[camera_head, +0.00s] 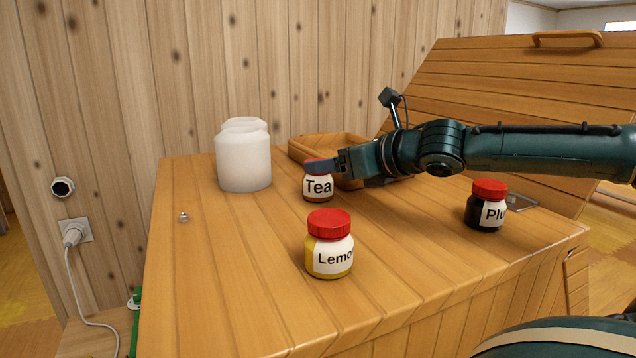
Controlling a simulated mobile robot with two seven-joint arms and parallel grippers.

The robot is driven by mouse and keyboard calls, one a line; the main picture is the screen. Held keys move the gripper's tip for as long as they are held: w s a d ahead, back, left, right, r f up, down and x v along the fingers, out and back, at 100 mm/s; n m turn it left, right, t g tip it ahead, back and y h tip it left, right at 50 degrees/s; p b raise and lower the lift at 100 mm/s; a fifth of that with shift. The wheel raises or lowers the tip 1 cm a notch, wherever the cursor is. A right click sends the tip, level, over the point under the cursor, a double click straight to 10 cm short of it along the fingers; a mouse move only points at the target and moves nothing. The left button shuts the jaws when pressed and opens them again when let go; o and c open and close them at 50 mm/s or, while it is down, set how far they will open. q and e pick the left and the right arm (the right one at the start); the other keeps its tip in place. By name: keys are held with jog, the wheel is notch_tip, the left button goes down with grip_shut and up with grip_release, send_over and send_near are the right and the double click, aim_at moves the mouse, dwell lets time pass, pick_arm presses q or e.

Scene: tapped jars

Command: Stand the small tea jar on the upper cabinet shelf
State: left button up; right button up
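The small tea jar (318,187), with a red lid and a white "Tea" label, stands upright on the wooden top, left of centre. My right gripper (322,166) reaches in from the right at the height of its lid. A finger covers part of the red lid; whether the fingers press on it I cannot tell. The jar's base appears to be on the wood. My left gripper is not in view. No upper cabinet shelf can be made out in this view.
A lemon jar (329,250) stands in front of the tea jar, and a dark plum jar (486,211) to the right. White containers (243,158) stand at the back left. A wooden tray (306,150) lies behind my gripper. A raised wooden lid (540,85) rises behind my arm.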

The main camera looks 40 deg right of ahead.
jog(key=shift+x, duration=1.1)
jog(key=shift+c, duration=0.4)
jog(key=c, duration=1.2)
jog(key=shift+o, duration=0.2)
